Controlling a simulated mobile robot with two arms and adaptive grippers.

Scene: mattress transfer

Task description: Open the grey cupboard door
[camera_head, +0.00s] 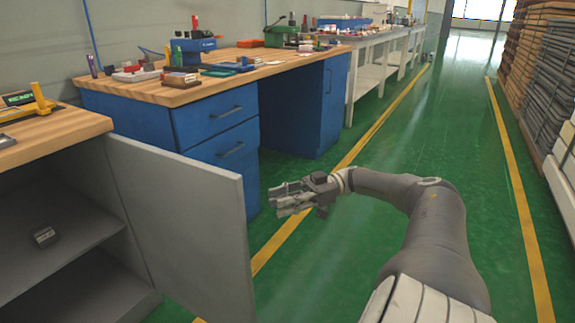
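The grey cupboard (62,218) stands at the lower left under a wooden top. Its grey door (182,220) is swung wide open and sticks out into the room, so the shelves inside show. My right gripper (274,200) is in the middle of the view, just right of the door's free edge. It looks apart from the door. Its fingers point left, are spread a little and hold nothing that I can see. My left gripper is not in view.
A small dark object (44,236) lies on the cupboard shelf. A blue workbench (215,115) with drawers and several tools on top stands behind the door. The green floor (440,120) with yellow lines is clear on the right. Stacked boards (545,75) stand at the far right.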

